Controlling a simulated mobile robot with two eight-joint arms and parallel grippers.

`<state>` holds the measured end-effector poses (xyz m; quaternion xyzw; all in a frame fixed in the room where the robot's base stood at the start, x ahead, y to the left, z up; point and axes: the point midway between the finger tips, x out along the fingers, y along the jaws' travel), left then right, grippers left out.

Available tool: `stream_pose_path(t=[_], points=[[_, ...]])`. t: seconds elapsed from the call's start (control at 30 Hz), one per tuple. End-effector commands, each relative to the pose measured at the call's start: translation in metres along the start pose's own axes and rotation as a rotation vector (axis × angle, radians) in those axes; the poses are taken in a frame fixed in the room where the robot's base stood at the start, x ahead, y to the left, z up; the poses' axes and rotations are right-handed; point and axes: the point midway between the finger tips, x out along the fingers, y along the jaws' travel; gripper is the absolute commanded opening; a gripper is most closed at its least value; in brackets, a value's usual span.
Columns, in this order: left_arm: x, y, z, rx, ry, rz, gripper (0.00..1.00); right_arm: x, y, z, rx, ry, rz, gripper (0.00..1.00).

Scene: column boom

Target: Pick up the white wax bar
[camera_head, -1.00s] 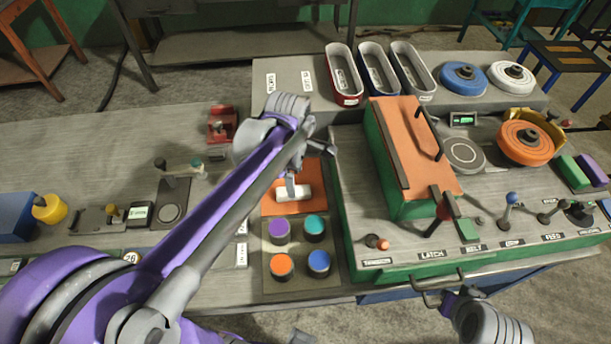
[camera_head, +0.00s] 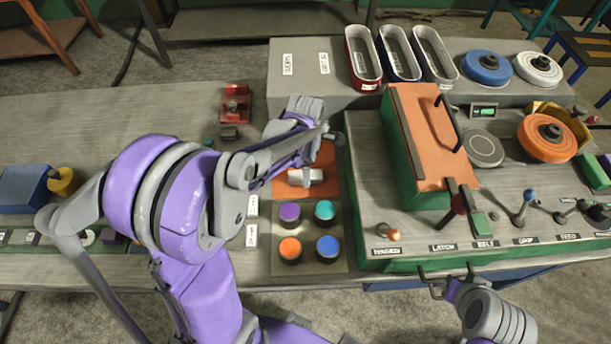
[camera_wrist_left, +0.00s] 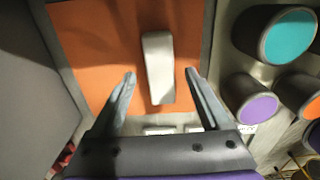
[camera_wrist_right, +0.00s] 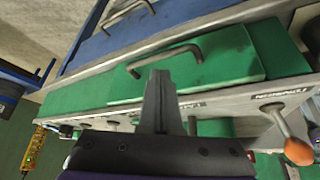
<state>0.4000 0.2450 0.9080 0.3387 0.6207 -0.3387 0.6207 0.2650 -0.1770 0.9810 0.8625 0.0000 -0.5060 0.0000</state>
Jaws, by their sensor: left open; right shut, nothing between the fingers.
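The white wax bar (camera_head: 305,177) lies on an orange mat (camera_head: 322,158) left of the green machine. In the left wrist view the bar (camera_wrist_left: 158,68) shows whole, between and slightly beyond the fingertips of my open left gripper (camera_wrist_left: 160,75); the fingers are apart from it on both sides. In the head view my left arm comes over the mat from the left and hides part of it. My right gripper (camera_wrist_right: 160,75) is shut and empty, in front of the machine's green front and a metal handle.
Purple, teal, orange and blue round pots (camera_head: 326,247) stand in a tray just below the mat. The green machine (camera_head: 400,180) with its orange lid borders the mat on the right. A red device (camera_head: 236,103) stands at the upper left.

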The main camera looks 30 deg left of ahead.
Motion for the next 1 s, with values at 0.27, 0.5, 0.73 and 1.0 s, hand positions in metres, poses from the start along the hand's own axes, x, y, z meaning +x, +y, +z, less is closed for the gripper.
stream_pose_path(t=[0.27,0.5,0.73,1.0], points=[[0.0128,-0.0006,0.0000,0.000,0.000,0.000,0.80,0.0010,0.0000,0.0014,0.000,-0.001,0.000,0.00],[0.0124,-0.0005,0.0000,0.001,0.000,0.000,0.53,0.0009,0.0000,0.0013,0.000,-0.001,0.000,0.00],[0.0123,-0.0005,0.0000,0.001,0.000,0.000,0.12,0.0009,0.0000,0.0013,0.000,-0.001,0.000,0.00],[0.0121,-0.0005,0.0000,0.000,0.000,0.000,0.00,0.0009,0.0000,0.0013,0.000,-0.001,0.000,0.00]])
